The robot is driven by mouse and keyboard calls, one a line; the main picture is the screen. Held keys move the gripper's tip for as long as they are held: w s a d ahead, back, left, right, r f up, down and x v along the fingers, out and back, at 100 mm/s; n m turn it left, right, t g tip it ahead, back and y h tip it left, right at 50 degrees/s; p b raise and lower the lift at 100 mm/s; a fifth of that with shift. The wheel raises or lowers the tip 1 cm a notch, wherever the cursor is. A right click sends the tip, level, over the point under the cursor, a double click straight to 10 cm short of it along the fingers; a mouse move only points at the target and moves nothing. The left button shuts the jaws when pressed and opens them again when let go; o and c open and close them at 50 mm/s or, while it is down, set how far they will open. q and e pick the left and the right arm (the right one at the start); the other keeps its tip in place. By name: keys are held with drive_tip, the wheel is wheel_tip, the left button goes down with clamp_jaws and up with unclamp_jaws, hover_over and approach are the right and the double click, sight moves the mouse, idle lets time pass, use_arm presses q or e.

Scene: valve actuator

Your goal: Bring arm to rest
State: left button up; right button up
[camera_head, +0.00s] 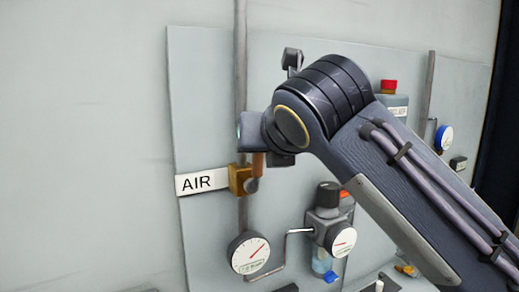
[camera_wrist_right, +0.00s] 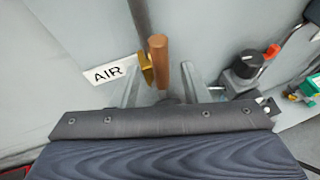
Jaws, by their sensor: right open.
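My right arm (camera_head: 400,180) comes in from the right in the head view, and its wrist is in front of the panel, just above the brass air valve (camera_head: 240,180). The valve has a brown handle (camera_head: 258,165), partly hidden by my wrist. In the right wrist view my right gripper (camera_wrist_right: 163,85) is open, one finger on each side of the brown handle (camera_wrist_right: 158,60). A gap shows between the handle and each finger. The fingertips are hidden in the head view. My left gripper is not in view.
The grey panel (camera_head: 205,110) carries an AIR label (camera_head: 200,181), a vertical pipe (camera_head: 240,60), a round gauge (camera_head: 249,253) and a regulator (camera_head: 328,225) with a second gauge. A red-capped bottle (camera_head: 390,95) is behind my arm. The wall at left is clear.

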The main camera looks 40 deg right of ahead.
drive_tip(key=shift+s+a+r, duration=0.3)
drive_tip(key=shift+s, duration=0.3)
drive_tip(key=s+a+f+m+g+y, duration=0.2)
drive_tip(key=s+a+f+m+y, duration=0.1)
drive_tip(key=f+m, duration=0.7)
drive_tip(key=s+a+f+m+g+y, duration=0.2)
drive_tip(key=a+f+m, duration=0.3)
drive_tip(key=f+m, duration=0.6)
drive_tip(key=s+a+f+m+g+y, duration=0.2)
drive_tip(key=f+m, duration=0.8)
drive_tip(key=f, duration=1)
drive_tip(key=s+a+y, duration=0.2)
drive_tip(key=shift+s+a+f+m+y+b, duration=0.25)
drive_tip(key=shift+s+m+y+b, duration=0.05)
drive_tip(key=shift+y, duration=0.1)
drive_tip(key=shift+c, duration=0.5)
